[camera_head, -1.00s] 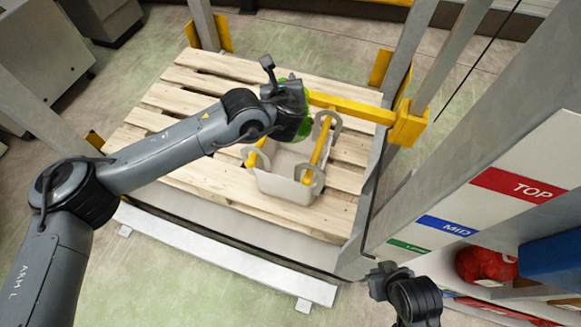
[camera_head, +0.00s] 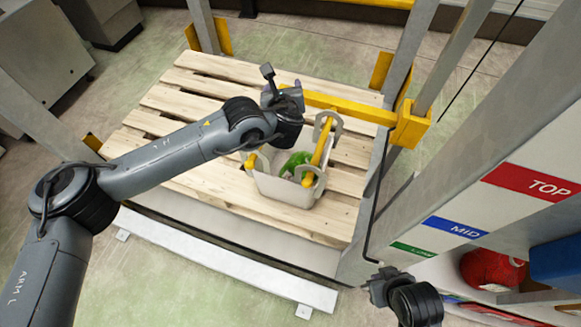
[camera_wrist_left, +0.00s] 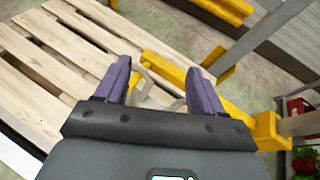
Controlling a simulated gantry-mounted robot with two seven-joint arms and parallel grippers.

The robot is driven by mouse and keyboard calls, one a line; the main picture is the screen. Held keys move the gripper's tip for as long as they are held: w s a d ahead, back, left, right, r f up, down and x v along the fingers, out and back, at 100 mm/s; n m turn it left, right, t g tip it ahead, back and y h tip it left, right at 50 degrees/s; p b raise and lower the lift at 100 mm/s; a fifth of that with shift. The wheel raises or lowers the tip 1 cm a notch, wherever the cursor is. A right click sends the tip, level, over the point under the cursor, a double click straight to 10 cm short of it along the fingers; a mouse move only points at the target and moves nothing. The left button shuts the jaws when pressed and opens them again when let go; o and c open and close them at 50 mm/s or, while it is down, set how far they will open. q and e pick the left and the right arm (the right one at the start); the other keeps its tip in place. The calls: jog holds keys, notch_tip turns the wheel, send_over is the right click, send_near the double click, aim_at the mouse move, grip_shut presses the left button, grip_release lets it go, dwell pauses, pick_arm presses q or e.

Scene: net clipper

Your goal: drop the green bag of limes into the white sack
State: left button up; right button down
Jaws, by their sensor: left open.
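The green bag of limes (camera_head: 296,163) lies inside the white sack (camera_head: 285,191), seen through its open top in the head view. The sack stands upright on the wooden pallet, with grey loops at its top hung on yellow bars. My left gripper (camera_head: 284,108) is above the sack's back edge, apart from the bag. In the left wrist view its two purple fingers (camera_wrist_left: 160,84) are spread with no bag between them. My right gripper (camera_head: 381,286) is at the lower right, far from the sack; its fingers are too unclear to judge.
A yellow beam (camera_head: 345,107) runs behind the sack to a grey upright post. A shelf with TOP and MID labels (camera_head: 452,227) stands at the right, with a red bag (camera_head: 490,270) and a blue bin (camera_head: 556,262). The pallet's left part (camera_head: 165,120) is clear.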

pick_arm(q)
jog(key=shift+f, duration=0.1)
jog(key=shift+s, duration=0.1)
jog(key=p+v, duration=0.4)
jog(key=v, duration=0.6)
jog(key=shift+s+r, duration=0.3)
